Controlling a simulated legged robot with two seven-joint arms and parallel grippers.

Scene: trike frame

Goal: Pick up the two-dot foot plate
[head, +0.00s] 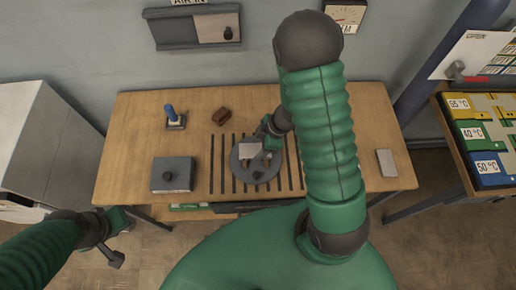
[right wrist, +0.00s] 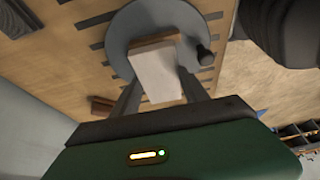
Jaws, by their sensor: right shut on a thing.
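A pale, flat rectangular plate (head: 250,148) is over the round grey disc (head: 238,172) on the wooden table. In the right wrist view the plate (right wrist: 157,72) sits between the two dark fingers of my right gripper (right wrist: 160,92), which is shut on it. I see no dots on its visible face, so I cannot confirm it is the two-dot foot plate. My right gripper (head: 267,148) is partly hidden by its own arm in the head view. My left gripper (head: 122,240) hangs low left, in front of the table; its jaw opening is unclear.
A grey box with a knob (head: 172,175), a blue-handled tool (head: 172,117) and a brown block (head: 221,117) stand on the table's left half. A pale block (head: 387,163) lies at the right end. Dark slots surround the disc. A temperature-labelled board (head: 485,135) is at far right.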

